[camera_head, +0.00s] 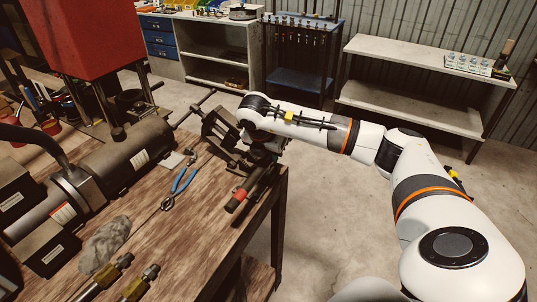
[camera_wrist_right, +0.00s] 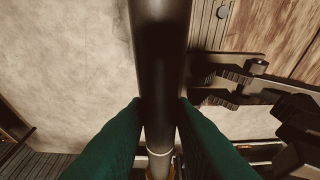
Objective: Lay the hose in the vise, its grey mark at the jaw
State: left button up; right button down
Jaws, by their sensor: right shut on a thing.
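The black hose (camera_wrist_right: 162,60) runs lengthwise through the right wrist view. My right gripper (camera_wrist_right: 160,108) is shut on it with a green finger on each side. A thin pale grey ring mark (camera_wrist_right: 159,152) circles the hose between the fingers, near the bottom edge. The vise jaws (camera_wrist_right: 228,86), dark and toothed, stand open to the right of the hose, with their height difference unclear. In the head view the vise (camera_head: 222,132) is at the bench corner. There my right gripper's fingers are mostly hidden, and a dark tube with a red band (camera_head: 238,200) sticks out below. My left gripper is not in view.
The wooden bench (camera_head: 205,235) carries blue-handled pliers (camera_head: 181,182), a grey rag (camera_head: 105,245), brass-ended hoses (camera_head: 110,275) and a black cylindrical machine (camera_head: 125,155) to the left. Open floor lies right of the bench, with grey shelving (camera_head: 425,60) behind.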

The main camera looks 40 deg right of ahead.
jog(key=shift+w, duration=0.2)
jog(key=shift+w+a+f+b, duration=0.3)
jog(key=shift+w+f+b, duration=0.25)
jog(key=shift+w+b, duration=0.2)
jog(key=shift+w+a+f+b, duration=0.25)
jog(key=shift+w+f+b, duration=0.35)
jog(key=shift+b, duration=0.1)
jog(key=shift+w+a+f+b, duration=0.3)
jog(key=shift+w+f+b, duration=0.2)
jog(key=shift+w+b, duration=0.25)
jog(key=w+f+b, duration=0.1)
jog(key=w+a+f+b, duration=0.1)
jog(key=w+b, duration=0.1)
jog(key=shift+a+f, duration=0.15)
jog(key=shift+f, duration=0.2)
jog(key=shift+w+f+b, duration=0.15)
jog(key=shift+f+b, duration=0.2)
jog(key=shift+b, duration=0.15)
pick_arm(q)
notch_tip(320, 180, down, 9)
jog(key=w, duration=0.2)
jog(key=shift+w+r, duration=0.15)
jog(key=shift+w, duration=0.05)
pick_arm(e)
jog(key=shift+a+f, duration=0.1)
jog(key=shift+f, duration=0.05)
